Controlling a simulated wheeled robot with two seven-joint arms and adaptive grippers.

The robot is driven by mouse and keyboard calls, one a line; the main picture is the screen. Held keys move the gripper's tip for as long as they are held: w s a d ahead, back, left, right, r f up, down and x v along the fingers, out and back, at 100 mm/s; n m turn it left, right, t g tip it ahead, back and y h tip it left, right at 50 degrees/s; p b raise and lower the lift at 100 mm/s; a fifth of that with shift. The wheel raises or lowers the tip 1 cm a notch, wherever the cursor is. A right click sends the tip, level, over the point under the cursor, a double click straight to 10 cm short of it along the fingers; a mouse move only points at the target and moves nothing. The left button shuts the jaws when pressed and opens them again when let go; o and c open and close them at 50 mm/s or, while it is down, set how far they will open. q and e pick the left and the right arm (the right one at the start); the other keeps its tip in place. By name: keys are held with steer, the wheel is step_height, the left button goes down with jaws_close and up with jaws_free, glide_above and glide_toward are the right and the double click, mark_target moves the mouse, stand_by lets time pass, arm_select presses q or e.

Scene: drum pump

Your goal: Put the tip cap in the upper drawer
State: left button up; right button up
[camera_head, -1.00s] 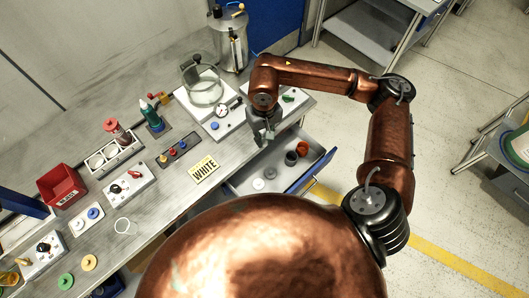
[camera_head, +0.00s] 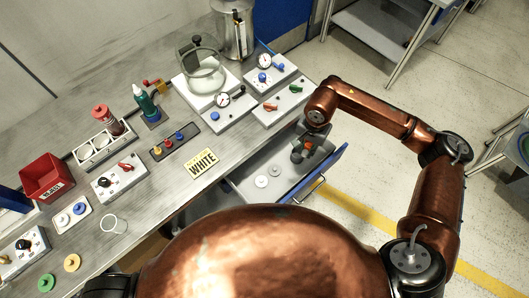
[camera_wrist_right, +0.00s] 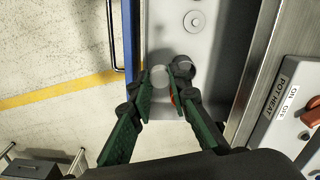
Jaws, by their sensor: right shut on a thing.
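The open drawer (camera_head: 241,188) sticks out below the worktop edge, with a blue front. My right gripper (camera_head: 304,155) is over its far end, pointing down. In the right wrist view my right gripper (camera_wrist_right: 166,86) is shut on a small pale grey round piece (camera_wrist_right: 159,76), seemingly the tip cap. The piece is between the fingertips, over the drawer floor; whether it touches the floor I cannot tell. A dark round cup (camera_wrist_right: 183,65) and a red piece, partly hidden by the fingers, are close by. My left gripper is not in view.
Pale discs (camera_head: 261,181) lie in the near part of the drawer, with bare floor around them. The drawer's blue front (camera_wrist_right: 130,35) and the worktop edge flank the gripper. A pot-heat control box (camera_wrist_right: 288,110) stands on the worktop beside it.

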step_height(320, 180, down, 11)
steer(key=w+a+m+b, duration=0.2)
steer(key=w+m+b, duration=0.1)
steer(key=m+b, duration=0.35)
steer(key=b, duration=0.1)
glide_above(289, 171)
steer(key=shift+n, duration=0.25)
step_height(289, 171, down, 8)
steer(key=shift+d, duration=0.1)
steer(key=shift+f, duration=0.3)
step_height(289, 171, down, 4)
steer(key=shift+r, duration=0.1)
steer(key=shift+w+f, duration=0.1)
steer(key=shift+f, duration=0.25)
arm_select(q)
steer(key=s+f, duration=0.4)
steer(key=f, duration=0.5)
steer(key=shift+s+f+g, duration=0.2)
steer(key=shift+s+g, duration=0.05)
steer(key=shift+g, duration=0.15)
arm_select(e)
steer(key=shift+r, duration=0.1)
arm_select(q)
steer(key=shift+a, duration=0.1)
